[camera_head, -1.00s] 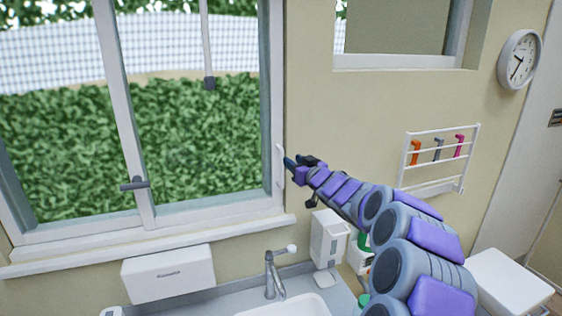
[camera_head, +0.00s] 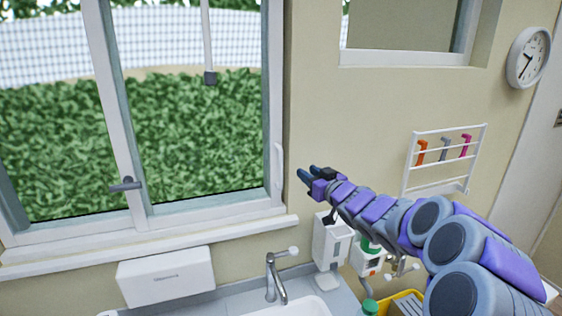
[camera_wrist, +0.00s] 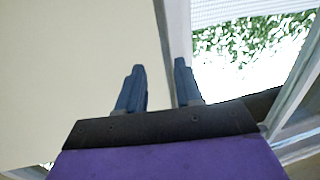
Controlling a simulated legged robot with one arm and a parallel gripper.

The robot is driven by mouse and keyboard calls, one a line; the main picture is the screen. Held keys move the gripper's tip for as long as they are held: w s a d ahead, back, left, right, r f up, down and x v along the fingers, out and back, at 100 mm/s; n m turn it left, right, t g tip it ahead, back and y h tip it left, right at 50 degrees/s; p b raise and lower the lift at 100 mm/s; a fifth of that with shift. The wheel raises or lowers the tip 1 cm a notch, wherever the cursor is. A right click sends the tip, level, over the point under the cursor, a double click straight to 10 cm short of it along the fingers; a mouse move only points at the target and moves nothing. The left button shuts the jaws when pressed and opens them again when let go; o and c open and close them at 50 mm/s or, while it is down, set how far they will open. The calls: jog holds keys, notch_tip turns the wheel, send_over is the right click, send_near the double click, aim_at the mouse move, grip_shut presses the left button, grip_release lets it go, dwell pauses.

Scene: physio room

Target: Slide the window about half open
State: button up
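The window has pale frames and looks out on a green hedge. Its middle upright (camera_head: 118,130) carries a grey latch (camera_head: 125,184). A slim white pull handle (camera_head: 279,165) is on the right-hand upright of the window. My gripper (camera_head: 307,174) is just right of that handle, in front of the beige wall, apart from it and empty. In the wrist view its two blue fingers (camera_wrist: 160,82) are spread with a gap between them. The white window edge (camera_wrist: 176,30) shows beyond the fingertips. The window looks shut.
Below the sill (camera_head: 150,240) are a white box (camera_head: 165,277), a tap (camera_head: 272,275) and a sink. A white dispenser (camera_head: 332,240) hangs under my arm. A wall rack (camera_head: 440,160) with coloured items and a clock (camera_head: 528,57) are to the right.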

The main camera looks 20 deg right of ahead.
jog(key=s+d+p, duration=0.1)
jog(key=s+d, duration=0.2)
jog(key=s, duration=1)
jog(key=s+d+p, duration=0.2)
jog(key=s+d, duration=0.2)
jog(key=s, duration=0.9)
jog(key=shift+s+d, duration=0.15)
jog(key=shift+s, duration=0.1)
dwell(1.1)
